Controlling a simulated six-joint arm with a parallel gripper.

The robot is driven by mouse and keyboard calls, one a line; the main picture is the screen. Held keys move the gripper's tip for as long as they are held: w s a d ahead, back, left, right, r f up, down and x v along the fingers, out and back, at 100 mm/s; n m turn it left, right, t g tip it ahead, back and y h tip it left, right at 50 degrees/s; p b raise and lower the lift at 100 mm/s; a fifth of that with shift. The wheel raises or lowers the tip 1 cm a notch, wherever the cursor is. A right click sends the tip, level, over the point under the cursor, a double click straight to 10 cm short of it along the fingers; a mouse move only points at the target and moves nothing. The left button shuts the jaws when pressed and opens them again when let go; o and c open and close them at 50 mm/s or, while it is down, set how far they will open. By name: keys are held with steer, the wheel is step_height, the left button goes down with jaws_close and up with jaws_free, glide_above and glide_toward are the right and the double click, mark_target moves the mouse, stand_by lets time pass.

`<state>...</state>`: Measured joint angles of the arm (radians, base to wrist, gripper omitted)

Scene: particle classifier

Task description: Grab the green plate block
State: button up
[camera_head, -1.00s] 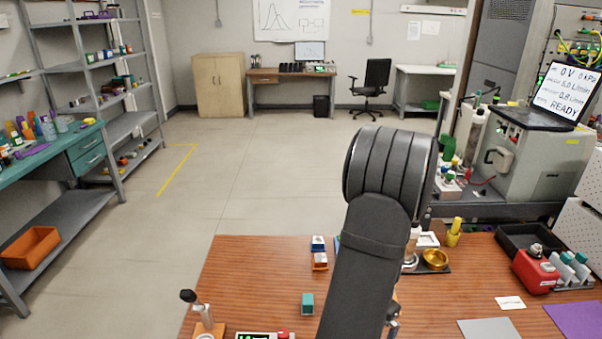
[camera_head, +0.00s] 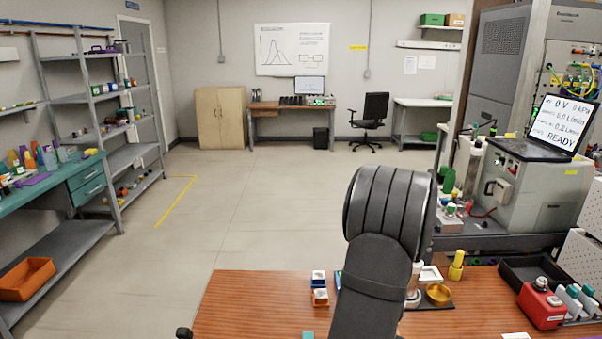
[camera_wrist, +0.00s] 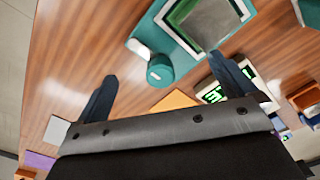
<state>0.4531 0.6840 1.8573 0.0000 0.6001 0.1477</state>
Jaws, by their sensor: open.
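A small teal-green block (camera_head: 308,335) shows at the very bottom edge of the head view, mostly cut off. It lies on the wooden table (camera_head: 255,305), left of my arm. In the wrist view my gripper (camera_wrist: 172,90) is open, with its two dark fingers wide apart and nothing held between them. Beyond the fingers is a larger teal piece (camera_wrist: 178,52) with a green-edged square plate and a round teal knob (camera_wrist: 160,69). I cannot tell whether it is the same block. My gripper is hidden in the head view.
A blue-and-white block (camera_head: 318,278) and an orange-and-white block (camera_head: 320,297) stand left of my arm. A gold bowl (camera_head: 438,294), a yellow piece (camera_head: 456,266) and a red device (camera_head: 541,305) stand to its right. A green-lit display (camera_wrist: 214,94) lies near the right finger.

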stand_by(0.4)
steer(key=c, duration=0.8)
steer(key=shift+o, duration=0.2)
steer(key=shift+r, duration=0.1)
steer(key=a+r+n, duration=0.2)
steer(key=n, duration=0.1)
steer(key=w+a+r+n+h, duration=0.1)
steer(key=a+r+n, duration=0.1)
steer(key=n, duration=0.2)
steer(key=a+r+n, duration=0.2)
steer(key=n, duration=0.1)
steer(key=shift+w+a+r+n+h, duration=0.15)
steer(key=shift+w+a+n+h, duration=0.05)
steer(key=shift+a+n+h, duration=0.1)
steer(key=s+a+r+n+h, duration=0.1)
steer(key=a+r+n+h, duration=0.2)
steer(key=a+r+n, duration=0.8)
steer(key=d+f+n, duration=0.1)
steer(key=d+f, duration=0.2)
steer(key=f, duration=0.3)
steer(key=d+f+n, duration=0.1)
steer(key=d+f, duration=0.2)
steer(key=f, duration=0.3)
steer(key=d+f+n, duration=0.1)
steer(key=d+f, duration=0.3)
steer(key=f, duration=0.2)
steer(key=shift+s+f, duration=0.15)
steer(key=shift+f, duration=0.1)
